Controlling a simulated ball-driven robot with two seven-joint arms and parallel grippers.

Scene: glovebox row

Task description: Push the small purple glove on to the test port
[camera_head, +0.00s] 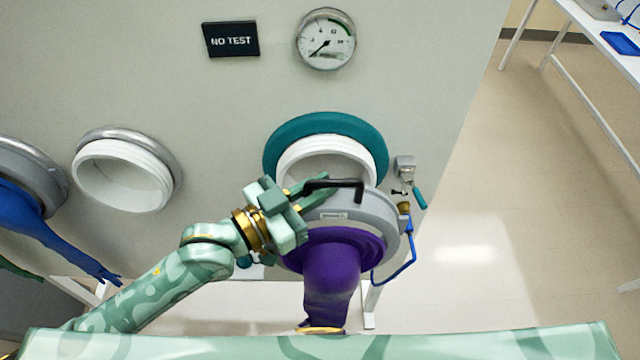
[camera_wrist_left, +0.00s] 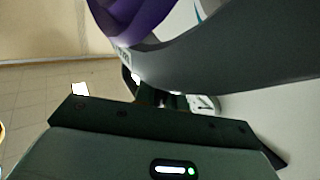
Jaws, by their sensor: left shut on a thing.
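The small purple glove (camera_head: 332,270) hangs cuff up below a grey ring (camera_head: 385,222) with a black handle (camera_head: 345,183). My left gripper (camera_head: 312,190) is shut on the handle at the ring's upper left. The ring is in front of and just below a white port (camera_head: 325,147) with a teal collar (camera_head: 325,124) on the wall, hiding its lower part. I cannot tell whether ring and port touch. In the left wrist view the purple glove (camera_wrist_left: 130,18) and grey ring (camera_wrist_left: 215,65) fill the top, close to my gripper (camera_wrist_left: 160,98). My right gripper is not in view.
A round gauge (camera_head: 326,39) and a NO TEST sign (camera_head: 231,40) are above the port. A metal fitting (camera_head: 405,168) and a blue hose (camera_head: 405,262) are at the right. Another white port (camera_head: 122,176) and a blue glove (camera_head: 45,232) are at the left. Floor at right is clear.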

